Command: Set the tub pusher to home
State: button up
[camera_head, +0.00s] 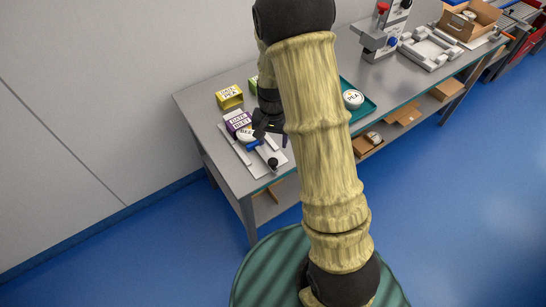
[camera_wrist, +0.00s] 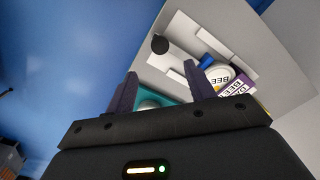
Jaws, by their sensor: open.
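The tub pusher (camera_head: 273,163) shows as a black knob on a grey rod, lying between light rails at the left end of the bench; its knob also shows in the wrist view (camera_wrist: 160,43). In the wrist view the blue head (camera_wrist: 206,61) is close against the tub (camera_wrist: 218,75). A purple carton (camera_head: 238,121) is just behind the tub. My gripper (camera_head: 271,138) is open and empty, above and apart from the knob.
A yellow carton (camera_head: 229,97) stands behind, and a green one is partly hidden by my arm. A teal tray (camera_head: 366,109) with a white tub (camera_head: 352,99) is to the right. A grey press-like fixture (camera_head: 383,38) stands farther along the bench. Open boxes lie on the lower shelf.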

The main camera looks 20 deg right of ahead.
aim_at(273, 161)
notch_tip(273, 161, down, 11)
jog(key=shift+r+p, duration=0.1)
jog(key=shift+p, duration=0.9)
grip_shut()
jog(key=shift+w, duration=0.1)
